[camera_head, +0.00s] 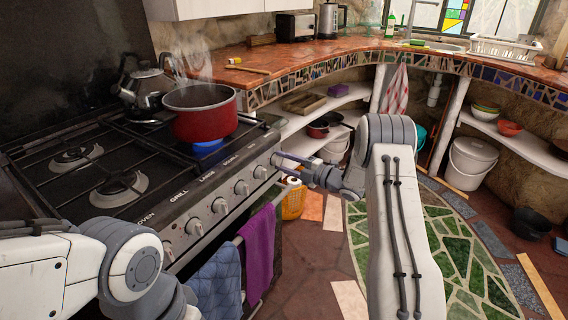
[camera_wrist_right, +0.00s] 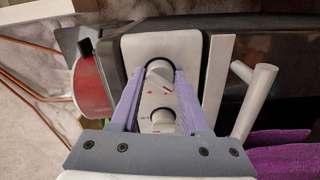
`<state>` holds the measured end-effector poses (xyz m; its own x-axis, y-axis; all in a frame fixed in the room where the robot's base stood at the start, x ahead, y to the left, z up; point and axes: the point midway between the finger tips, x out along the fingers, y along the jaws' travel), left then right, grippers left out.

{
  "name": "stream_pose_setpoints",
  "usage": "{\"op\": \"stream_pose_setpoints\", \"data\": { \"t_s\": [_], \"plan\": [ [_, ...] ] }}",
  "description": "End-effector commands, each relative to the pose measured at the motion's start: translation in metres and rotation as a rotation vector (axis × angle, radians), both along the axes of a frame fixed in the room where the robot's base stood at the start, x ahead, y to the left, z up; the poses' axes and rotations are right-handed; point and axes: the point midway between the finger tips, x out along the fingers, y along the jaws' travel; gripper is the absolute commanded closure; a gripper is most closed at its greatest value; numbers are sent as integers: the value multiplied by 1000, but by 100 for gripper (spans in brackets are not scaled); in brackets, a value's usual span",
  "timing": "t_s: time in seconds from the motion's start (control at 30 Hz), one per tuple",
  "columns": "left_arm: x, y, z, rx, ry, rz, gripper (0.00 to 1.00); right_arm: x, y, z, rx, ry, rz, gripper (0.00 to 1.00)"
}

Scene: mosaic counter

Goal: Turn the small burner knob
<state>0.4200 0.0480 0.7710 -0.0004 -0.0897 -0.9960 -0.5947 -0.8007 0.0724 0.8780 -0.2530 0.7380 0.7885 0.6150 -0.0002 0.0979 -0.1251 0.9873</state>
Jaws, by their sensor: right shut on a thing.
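The stove (camera_head: 150,178) has a row of knobs along its front panel, and the labels OVEN, GRILL, LARGE and DOUBLE are legible. My right gripper (camera_head: 279,158) is at the far right end of the row, shut on the end knob. In the right wrist view this pale round knob (camera_wrist_right: 159,72) sits between the two lilac fingertips, with a dark ring around it. A neighbouring knob (camera_wrist_right: 162,118) shows closer to the wrist camera. My left arm is at lower left; its gripper is not seen.
A steaming red pot (camera_head: 203,122) stands over a blue flame (camera_head: 207,148). A kettle (camera_head: 143,88) stands behind it. A purple towel (camera_head: 259,243) and a blue quilted cloth (camera_head: 214,282) hang from the oven rail.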

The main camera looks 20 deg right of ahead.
Motion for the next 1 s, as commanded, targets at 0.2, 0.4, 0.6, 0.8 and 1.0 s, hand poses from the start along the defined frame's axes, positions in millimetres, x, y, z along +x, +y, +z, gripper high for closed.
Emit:
{"op": "stream_pose_setpoints", "data": {
  "t_s": [0.2, 0.4, 0.6, 0.8, 1.0],
  "plan": [
    [0, 0, 0, 0, 0, 0, 100, 0, 0, 0, 0, 0, -1, 24],
    [0, 0, 0, 0, 0, 0, 100, 0, 0, 0, 1, 1, 0, 24],
    [0, 0, 1, 0, 0, 0, 100, -6, -6, 0, 0, 1, -3, 24],
    [0, 0, 5, 0, 0, 0, 100, -33, -28, 1, 0, 3, -6, 24],
    [0, 0, 8, 0, 0, 0, 100, -64, -51, 1, 2, 1, -4, 24]
  ]
}}
